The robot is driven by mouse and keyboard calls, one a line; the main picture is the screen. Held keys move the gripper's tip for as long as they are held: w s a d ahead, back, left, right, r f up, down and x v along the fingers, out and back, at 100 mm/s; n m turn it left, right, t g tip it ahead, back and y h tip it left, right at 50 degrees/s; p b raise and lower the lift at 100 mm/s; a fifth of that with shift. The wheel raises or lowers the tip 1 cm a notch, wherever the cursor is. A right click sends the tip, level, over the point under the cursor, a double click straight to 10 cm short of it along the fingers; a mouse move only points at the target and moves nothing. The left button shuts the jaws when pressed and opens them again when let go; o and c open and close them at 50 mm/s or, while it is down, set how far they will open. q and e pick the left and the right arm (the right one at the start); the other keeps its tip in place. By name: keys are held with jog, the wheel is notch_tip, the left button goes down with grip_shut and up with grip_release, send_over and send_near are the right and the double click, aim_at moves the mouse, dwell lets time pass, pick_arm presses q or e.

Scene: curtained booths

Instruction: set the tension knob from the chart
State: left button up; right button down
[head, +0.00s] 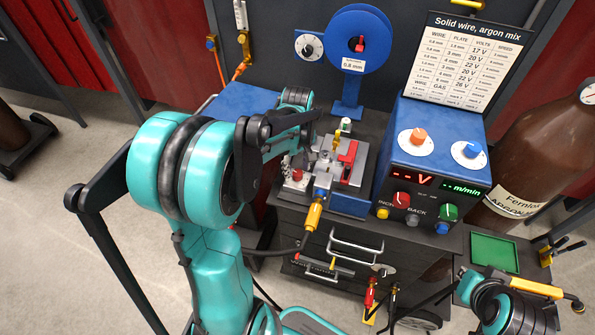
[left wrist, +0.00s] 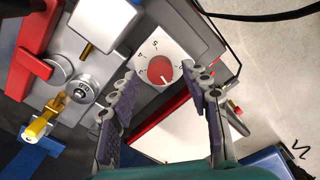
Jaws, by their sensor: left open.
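The chart (head: 468,60), headed "Solid wire, argon mix", stands on the blue welder; its smaller print is hard to read. The open wire feeder (head: 352,165) has a red lever. A red knob on a white lettered plate (left wrist: 160,70) is nearby; I cannot tell by label which sets tension. My left gripper (left wrist: 160,75) is open and empty, its fingertips either side of the red knob in view; contact is unclear.
The wire spool (head: 357,40) behind carries a "0.8 mm" label. A brown gas cylinder (head: 540,150) and a green tray (head: 494,252) stand right.

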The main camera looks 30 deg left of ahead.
pick_arm(q)
jog(key=shift+f, duration=0.5)
grip_shut()
jog(key=shift+m, duration=0.4)
jog(key=m, duration=0.4)
jog(key=shift+m, duration=2.5)
